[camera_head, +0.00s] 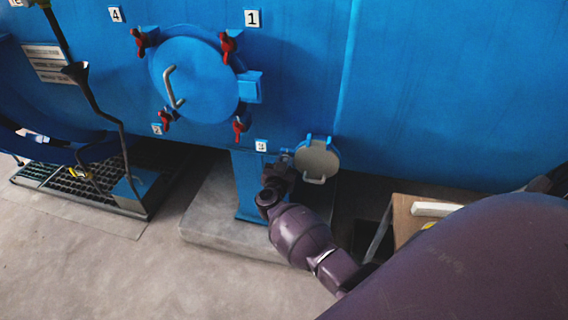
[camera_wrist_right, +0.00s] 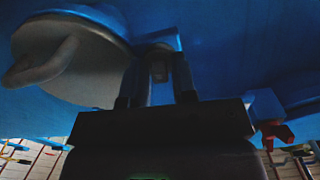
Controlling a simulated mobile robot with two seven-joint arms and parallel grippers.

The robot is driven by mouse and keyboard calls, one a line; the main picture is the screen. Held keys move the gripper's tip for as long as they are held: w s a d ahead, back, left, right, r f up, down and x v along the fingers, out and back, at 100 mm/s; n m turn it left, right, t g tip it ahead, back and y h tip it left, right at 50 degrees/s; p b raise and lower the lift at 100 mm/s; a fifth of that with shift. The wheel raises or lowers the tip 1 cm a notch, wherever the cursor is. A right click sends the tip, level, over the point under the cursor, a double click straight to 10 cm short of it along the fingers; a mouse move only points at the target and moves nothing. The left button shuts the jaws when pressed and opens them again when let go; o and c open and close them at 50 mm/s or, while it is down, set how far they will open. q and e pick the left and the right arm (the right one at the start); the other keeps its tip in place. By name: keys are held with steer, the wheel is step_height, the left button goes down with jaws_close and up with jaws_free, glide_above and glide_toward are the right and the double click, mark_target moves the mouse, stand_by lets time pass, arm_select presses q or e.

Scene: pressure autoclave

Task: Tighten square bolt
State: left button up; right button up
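My right gripper (camera_head: 283,168) reaches up to the blue vessel, just left of a small round grey hatch (camera_head: 317,160) with a handle. In the right wrist view its two dark fingers (camera_wrist_right: 157,88) stand apart. A small dark grey block, which looks like the square bolt (camera_wrist_right: 160,70), shows between and beyond the fingertips on a blue bracket. Gaps show on both sides of it; I cannot tell how deep it sits between the fingers. The grey hatch (camera_wrist_right: 75,55) fills the upper left there. In the head view the bolt is hidden or too small to tell. My left gripper is out of view.
A large round blue door (camera_head: 200,85) with red clamps (camera_head: 228,45) and number labels is at upper left. A blue support leg (camera_head: 248,185) stands on a concrete plinth left of my right arm. A wooden table (camera_head: 405,218) is at right. Open floor lies at lower left.

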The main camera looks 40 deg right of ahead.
jaws_close()
steer(key=shift+m, duration=1.4)
